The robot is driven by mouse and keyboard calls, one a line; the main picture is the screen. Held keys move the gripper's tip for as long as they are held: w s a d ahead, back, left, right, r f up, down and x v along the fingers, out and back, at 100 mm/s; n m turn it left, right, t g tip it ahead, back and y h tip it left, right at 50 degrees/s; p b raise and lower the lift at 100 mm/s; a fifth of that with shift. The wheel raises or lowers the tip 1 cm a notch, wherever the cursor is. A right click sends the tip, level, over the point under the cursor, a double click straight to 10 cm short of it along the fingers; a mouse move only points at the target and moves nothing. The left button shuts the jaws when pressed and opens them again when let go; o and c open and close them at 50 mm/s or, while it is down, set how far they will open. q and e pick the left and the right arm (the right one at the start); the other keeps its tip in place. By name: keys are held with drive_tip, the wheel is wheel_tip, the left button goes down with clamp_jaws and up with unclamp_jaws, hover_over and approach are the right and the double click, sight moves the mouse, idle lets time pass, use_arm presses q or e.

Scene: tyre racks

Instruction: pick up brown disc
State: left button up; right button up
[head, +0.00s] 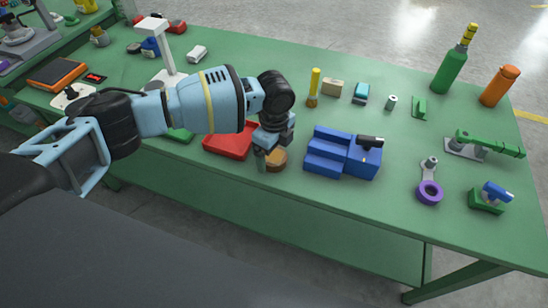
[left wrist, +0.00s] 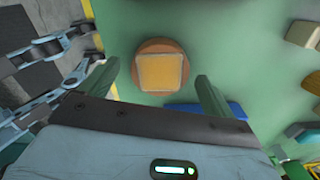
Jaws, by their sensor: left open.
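The brown disc (head: 276,162) lies on the green table near its front edge, between a red tray (head: 228,141) and a blue stepped block (head: 328,152). In the left wrist view the disc (left wrist: 140,88) is round with a tan square on top. My left gripper (head: 274,151) points down over the disc and partly hides it. Its fingers (left wrist: 157,74) are open and apart, and the disc shows between and beyond their tips, closer to the left finger. I cannot tell the exact height. My right gripper is not in view.
The blue block with a black cylinder (head: 370,141) stands close right of the gripper. Behind stand a yellow post (head: 314,85), a tan block (head: 332,87) and a teal block (head: 361,93). A white stand (head: 163,50) is behind my arm. The front edge is close.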

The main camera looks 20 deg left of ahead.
use_arm(q)
drive_tip(key=shift+f, duration=0.75)
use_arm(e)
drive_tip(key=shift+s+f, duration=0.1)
use_arm(q)
drive_tip(key=shift+c, duration=0.3)
drive_tip(key=c, duration=1.2)
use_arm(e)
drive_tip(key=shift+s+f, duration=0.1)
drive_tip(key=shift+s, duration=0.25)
use_arm(q)
drive_tip(key=shift+r, duration=0.1)
